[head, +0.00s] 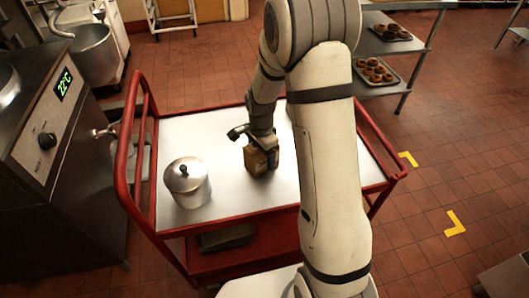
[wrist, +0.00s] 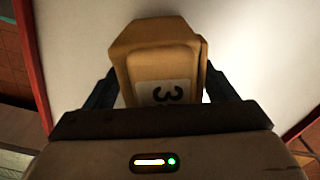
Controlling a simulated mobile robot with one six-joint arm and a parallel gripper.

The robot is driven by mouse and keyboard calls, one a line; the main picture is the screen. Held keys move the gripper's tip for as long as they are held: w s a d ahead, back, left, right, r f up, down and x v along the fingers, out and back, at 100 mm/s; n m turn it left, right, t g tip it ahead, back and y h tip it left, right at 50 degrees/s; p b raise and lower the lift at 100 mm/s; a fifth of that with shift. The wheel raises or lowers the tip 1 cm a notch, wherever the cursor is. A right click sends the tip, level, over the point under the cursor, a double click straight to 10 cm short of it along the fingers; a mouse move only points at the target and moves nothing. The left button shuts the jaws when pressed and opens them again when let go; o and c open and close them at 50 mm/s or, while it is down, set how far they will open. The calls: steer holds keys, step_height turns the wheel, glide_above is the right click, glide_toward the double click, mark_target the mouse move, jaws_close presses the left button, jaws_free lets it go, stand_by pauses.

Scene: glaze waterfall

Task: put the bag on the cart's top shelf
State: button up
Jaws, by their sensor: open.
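The bag (head: 257,160) is a small brown block-shaped bag on the white top shelf (head: 225,199) of the red cart (head: 146,212). In the wrist view the bag (wrist: 155,52) shows a white label with a "3". My gripper (head: 262,148) is right at the bag. In the wrist view its two dark fingers (wrist: 157,90) stand on either side of the bag, open. Part of the bag is hidden behind the gripper body. The bag's underside is hidden, so I cannot tell for certain that it rests flat.
A metal pot with a lid (head: 187,184) stands on the shelf left of the bag. A rack with trays of pastries (head: 377,72) is at the back right. Shelf room is clear around the bag.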

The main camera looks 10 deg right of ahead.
step_height(320, 180, up, 11)
steer(key=shift+r+p, duration=0.15)
steer(key=shift+p, duration=0.4)
steer(key=shift+s+r, duration=0.1)
steer(key=shift+r, duration=0.55)
steer(key=s+r+n+t, duration=0.1)
steer(key=s+r+n, duration=0.3)
steer(key=s, duration=0.6)
steer(key=s+d+r+n+t, duration=0.1)
steer(key=s+r+n, duration=0.3)
steer(key=s+n, duration=0.5)
steer(key=shift+s+d+r+n, duration=0.3)
steer(key=shift+s+r, duration=0.05)
steer(key=shift+s, duration=0.6)
steer(key=shift+r, duration=0.1)
